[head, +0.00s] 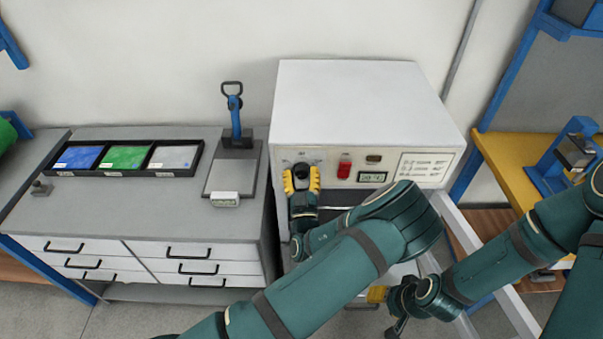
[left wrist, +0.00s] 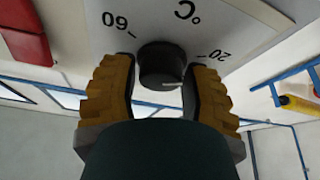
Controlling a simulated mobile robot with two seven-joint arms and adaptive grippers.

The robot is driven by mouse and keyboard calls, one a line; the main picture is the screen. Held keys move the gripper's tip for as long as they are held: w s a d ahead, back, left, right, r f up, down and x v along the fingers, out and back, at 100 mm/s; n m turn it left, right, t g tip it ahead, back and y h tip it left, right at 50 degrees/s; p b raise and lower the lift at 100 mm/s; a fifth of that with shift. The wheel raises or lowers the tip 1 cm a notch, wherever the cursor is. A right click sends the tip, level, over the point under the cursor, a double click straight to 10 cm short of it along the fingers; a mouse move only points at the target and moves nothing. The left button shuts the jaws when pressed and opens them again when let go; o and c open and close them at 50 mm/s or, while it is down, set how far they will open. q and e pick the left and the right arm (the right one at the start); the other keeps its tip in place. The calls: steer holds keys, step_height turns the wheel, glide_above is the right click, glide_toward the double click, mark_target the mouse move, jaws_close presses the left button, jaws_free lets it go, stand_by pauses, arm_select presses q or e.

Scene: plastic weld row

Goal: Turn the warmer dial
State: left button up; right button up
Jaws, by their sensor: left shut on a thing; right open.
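The warmer is a white box (head: 350,95) with a front panel. Its round black dial (head: 301,168) is at the left end of that panel. In the left wrist view the dial (left wrist: 160,63) has marks "60" and "20" and a "°C" label around it, and a light pointer line at its lower right. My left gripper (head: 301,180) is shut on the dial, one yellow-padded finger on each side; it also shows in the left wrist view (left wrist: 163,85). My right gripper (head: 386,312) is open, low in front of the warmer, partly hidden by its own wrist.
A red switch (head: 344,170) and a small display (head: 372,177) sit right of the dial. A grey cabinet (head: 95,218) on the left carries a black tray (head: 50,171) of colored bins and a blue-handled press (head: 236,125). A yellow bench (head: 505,165) stands at right.

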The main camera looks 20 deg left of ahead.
arm_select(q)
steer(key=shift+f+m+t+h+b, duration=0.1)
steer(key=shift+m+t+h+b, duration=0.3)
steer(key=shift+m+h+b, duration=0.95)
steer(key=m, duration=0.2)
steer(key=m+h, duration=0.1)
steer(key=m, duration=0.1)
steer(key=shift+m+h+b, duration=0.25)
steer(key=shift+m+b, duration=0.05)
steer(key=shift+m, duration=0.05)
steer(key=m+h, duration=0.2)
steer(key=m, duration=0.3)
steer(key=shift+b, duration=0.4)
steer(key=shift+d+m+g+h, duration=0.15)
steer(key=shift+m+h, duration=0.4)
steer(key=shift+m, duration=0.55)
steer(key=shift+a+m+g+h, duration=0.1)
steer(key=shift+m+g+h, duration=0.15)
steer(key=shift+m+h, duration=0.6)
steer(key=shift+m+y, duration=0.3)
steer(key=shift+m, duration=0.05)
steer(key=o, duration=1.2)
